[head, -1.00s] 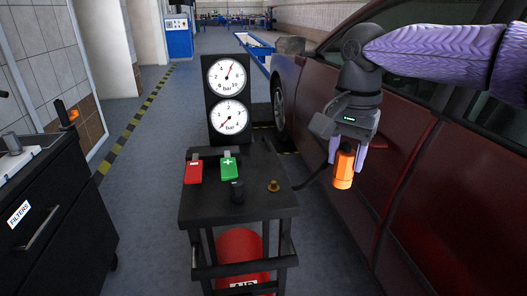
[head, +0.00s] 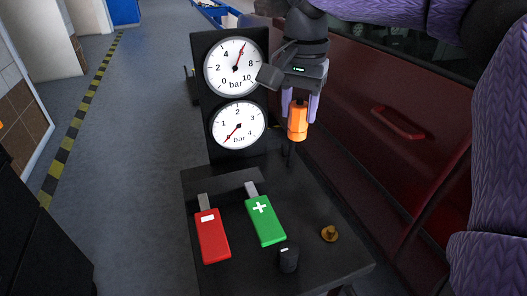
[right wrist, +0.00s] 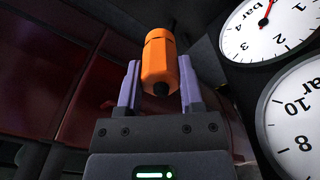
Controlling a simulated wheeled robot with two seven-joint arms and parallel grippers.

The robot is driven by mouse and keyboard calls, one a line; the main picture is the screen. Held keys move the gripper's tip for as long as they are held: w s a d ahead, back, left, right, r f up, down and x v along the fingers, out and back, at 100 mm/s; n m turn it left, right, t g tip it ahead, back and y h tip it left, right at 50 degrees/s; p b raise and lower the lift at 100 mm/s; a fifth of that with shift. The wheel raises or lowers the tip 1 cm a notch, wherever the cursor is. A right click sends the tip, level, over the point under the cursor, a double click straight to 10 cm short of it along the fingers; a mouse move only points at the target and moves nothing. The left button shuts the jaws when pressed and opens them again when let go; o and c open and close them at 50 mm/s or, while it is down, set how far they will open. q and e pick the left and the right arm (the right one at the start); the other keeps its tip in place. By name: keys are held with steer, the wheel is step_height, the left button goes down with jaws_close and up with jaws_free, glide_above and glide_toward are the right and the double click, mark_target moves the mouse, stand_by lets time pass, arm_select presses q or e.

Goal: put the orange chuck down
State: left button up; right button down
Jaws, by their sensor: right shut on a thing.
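The orange chuck (head: 297,120) is between the fingers of my right gripper (head: 299,106), which is shut on it. The chuck hangs upright above the back right part of the black cart top (head: 322,202), beside the gauge panel. In the right wrist view the chuck (right wrist: 160,62) sits between the two purple fingers (right wrist: 160,88). A dark thin part shows below the chuck in the head view; I cannot tell if it belongs to the chuck. My left gripper is not in view.
A red minus lever (head: 212,236), a green plus lever (head: 265,220), a black knob (head: 288,258) and a brass fitting (head: 329,234) are on the cart. Two gauges (head: 234,67) stand at its back. The dark red car (head: 360,150) is close on the right.

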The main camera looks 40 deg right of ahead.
steer(key=shift+w+f, duration=0.15)
steer(key=shift+w, duration=0.15)
step_height(320, 180, down, 10)
steer(key=b, duration=0.5)
steer(key=shift+s+b, duration=0.15)
steer(key=shift+b, duration=0.2)
steer(key=shift+r, duration=0.2)
steer(key=shift+c, duration=1.2)
jaws_free()
